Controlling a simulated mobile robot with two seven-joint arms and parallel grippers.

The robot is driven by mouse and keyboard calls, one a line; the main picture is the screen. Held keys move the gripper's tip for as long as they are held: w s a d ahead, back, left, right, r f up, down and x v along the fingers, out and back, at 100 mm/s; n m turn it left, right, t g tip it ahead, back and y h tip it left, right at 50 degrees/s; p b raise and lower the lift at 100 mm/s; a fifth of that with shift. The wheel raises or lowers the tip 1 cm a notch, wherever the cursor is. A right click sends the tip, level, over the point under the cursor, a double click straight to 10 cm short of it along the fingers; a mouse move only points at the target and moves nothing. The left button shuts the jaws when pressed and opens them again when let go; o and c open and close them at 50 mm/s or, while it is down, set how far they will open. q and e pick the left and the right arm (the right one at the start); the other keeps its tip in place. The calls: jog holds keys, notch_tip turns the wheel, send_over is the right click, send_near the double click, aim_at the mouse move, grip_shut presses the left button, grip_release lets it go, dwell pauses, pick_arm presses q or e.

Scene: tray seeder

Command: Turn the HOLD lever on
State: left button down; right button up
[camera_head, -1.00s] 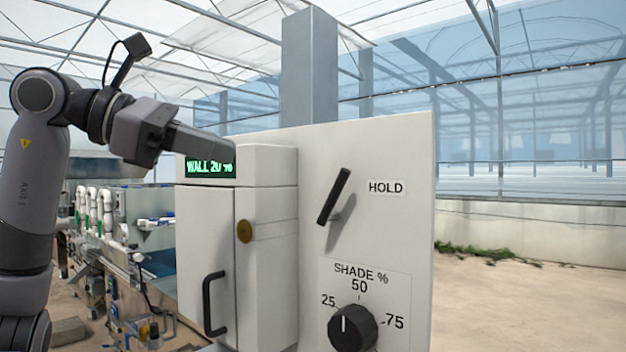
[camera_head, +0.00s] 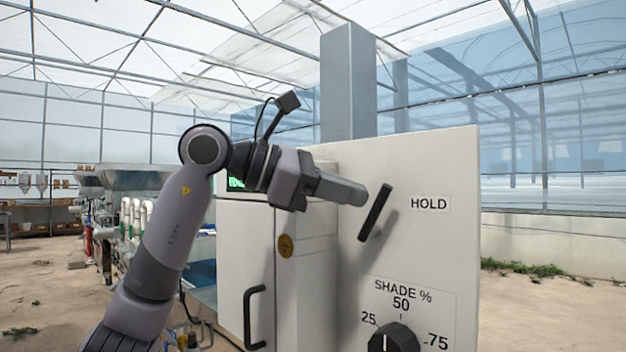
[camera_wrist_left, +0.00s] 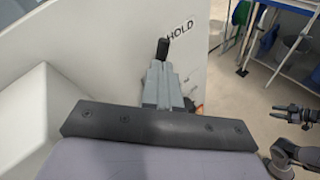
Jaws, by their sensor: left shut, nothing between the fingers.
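The HOLD lever (camera_head: 375,212) is a black bar on the white panel (camera_head: 450,165), left of the HOLD label (camera_head: 429,203). It leans with its top to the right. My left gripper (camera_head: 364,196) is shut and empty, its fingertips just left of the lever's upper half. I cannot tell whether they touch it. In the left wrist view the lever's black end (camera_wrist_left: 162,47) shows just beyond the shut fingertips (camera_wrist_left: 160,66), with the label partly hidden. My right gripper is not in the head view. A dark gripper at the right of the left wrist view (camera_wrist_left: 298,112) is too small to read.
A SHADE % knob (camera_head: 394,338) sits below the lever. Left of the panel stands a white cabinet (camera_head: 250,235) with a black handle (camera_head: 252,318) and a display (camera_head: 236,183) mostly hidden by my arm. Open floor lies right of the panel.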

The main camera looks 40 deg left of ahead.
pick_arm(q)
jog(key=shift+w+d+f, duration=0.2)
jog(key=shift+w+d, duration=0.15)
jog(key=shift+w, duration=0.15)
jog(key=shift+d+p, duration=0.2)
jog(key=shift+p, duration=0.35)
